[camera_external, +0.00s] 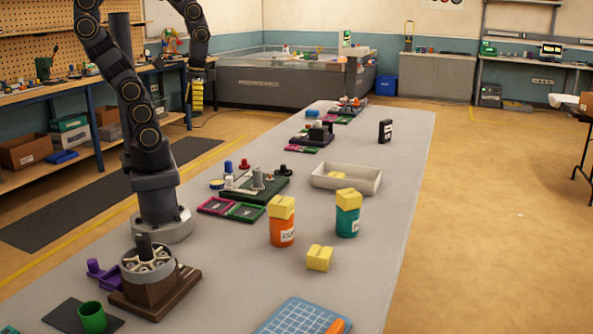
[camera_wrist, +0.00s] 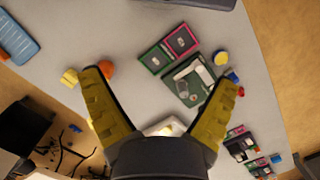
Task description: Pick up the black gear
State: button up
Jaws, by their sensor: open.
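A small dark piece (camera_external: 283,171), probably the black gear, lies at the right back corner of a dark green board (camera_external: 235,190). Its teeth are too small to make out. My gripper (camera_external: 197,108) has yellow fingers and hangs in the air, left of the table and well away from the board. In the wrist view the fingers are spread wide with nothing between them touching them (camera_wrist: 165,80). The green board also shows there (camera_wrist: 182,88), partly near the right finger. I cannot pick out the black gear in that view; the finger may hide it.
Orange (camera_external: 282,232) and teal (camera_external: 347,222) containers with yellow blocks on top stand right of the board. A white tray (camera_external: 330,184) is behind them. Magenta and green trays (camera_external: 244,212) lie in front of the board. The table's right strip is mostly clear.

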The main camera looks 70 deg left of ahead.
jog(key=c, duration=0.3)
jog(key=n+t, duration=0.2)
jog(key=n, duration=1.6)
send_over(283, 167)
jog(key=a, duration=0.1)
notch_tip(283, 167, down, 22)
jog(key=shift+w+f, duration=0.15)
jog(key=shift+f, duration=1.8)
jog(key=shift+w+f, duration=0.1)
jog(key=shift+f, duration=1.85)
